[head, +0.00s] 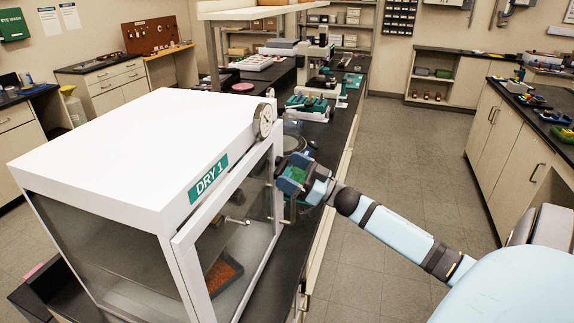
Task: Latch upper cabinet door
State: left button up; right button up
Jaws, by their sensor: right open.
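The white cabinet labelled DRY 1 (110,135) stands on the dark bench at the left. Its white-framed clear door (187,262) is on the side facing right. The door lies close to the cabinet front; I cannot tell whether it is fully shut. My right gripper (288,184) is open beside the far edge of the door, below the round dial (263,121). It hides that part of the door edge, and no latch shows clearly. I cannot tell whether the fingers touch the door. My left gripper is out of view.
An orange-brown tray (225,273) shows through the door, low in the cabinet. Instruments with green parts (308,106) stand farther back on the bench (322,190). The grey floor (400,170) to the right is clear up to the right-hand cabinets (510,145).

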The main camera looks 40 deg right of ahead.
jog(key=shift+x, duration=0.75)
jog(key=c, duration=0.8)
jog(key=shift+f, duration=0.1)
